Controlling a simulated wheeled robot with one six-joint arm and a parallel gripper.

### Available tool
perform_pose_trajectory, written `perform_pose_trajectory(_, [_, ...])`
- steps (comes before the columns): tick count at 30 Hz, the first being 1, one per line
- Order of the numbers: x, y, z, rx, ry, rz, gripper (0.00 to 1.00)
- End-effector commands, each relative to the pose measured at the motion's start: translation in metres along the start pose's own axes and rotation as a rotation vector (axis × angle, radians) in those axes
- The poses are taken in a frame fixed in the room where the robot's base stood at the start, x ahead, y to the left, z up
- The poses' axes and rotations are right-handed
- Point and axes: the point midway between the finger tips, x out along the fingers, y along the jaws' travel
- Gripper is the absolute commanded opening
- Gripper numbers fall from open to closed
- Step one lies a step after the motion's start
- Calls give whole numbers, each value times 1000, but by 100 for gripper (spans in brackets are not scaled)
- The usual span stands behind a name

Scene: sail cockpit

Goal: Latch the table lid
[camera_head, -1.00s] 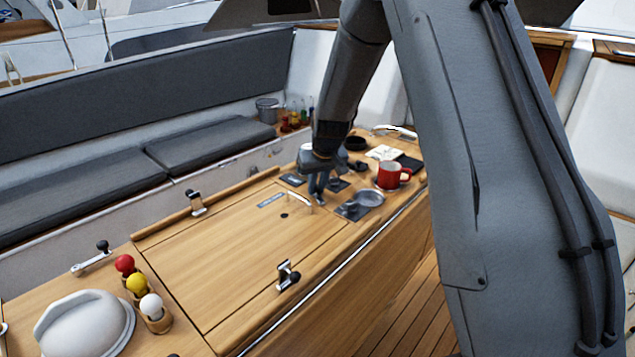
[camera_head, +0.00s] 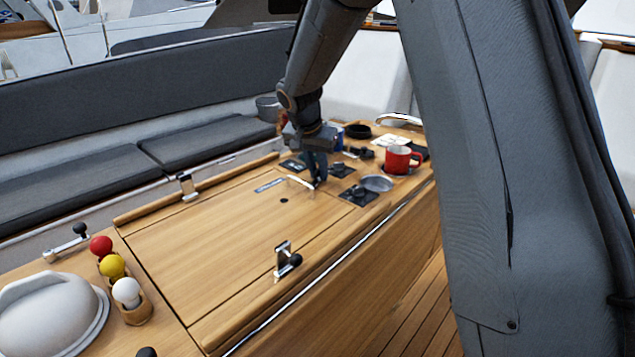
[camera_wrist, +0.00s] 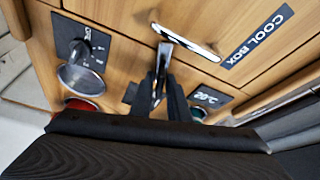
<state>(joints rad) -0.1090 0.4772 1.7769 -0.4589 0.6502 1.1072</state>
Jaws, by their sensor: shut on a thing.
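The wooden table lid (camera_head: 225,230) lies flat and looks closed. It has a chrome handle (camera_head: 300,181) at its far end, also seen in the wrist view (camera_wrist: 185,42). My gripper (camera_head: 316,185) points down beside the handle at the far end. In the wrist view its dark fingers (camera_wrist: 158,98) are shut on a slim chrome piece (camera_wrist: 160,72). The fingers hide its lower part, so I cannot tell whether it is a latch lever.
Close to my gripper are a silver dish (camera_head: 377,183), a red mug (camera_head: 402,159) and dark control plates. Red, yellow and white balls and a white dome (camera_head: 50,315) stand at the near left. The lid's top is clear.

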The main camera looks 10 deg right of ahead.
Motion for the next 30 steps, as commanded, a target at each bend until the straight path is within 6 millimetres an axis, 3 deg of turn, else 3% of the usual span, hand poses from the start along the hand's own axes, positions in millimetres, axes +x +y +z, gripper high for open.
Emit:
perform_pose_trajectory(15, [1,-3,0,273,0,111,0])
perform_pose_trajectory(30, [0,-2,0,310,-1,127,0])
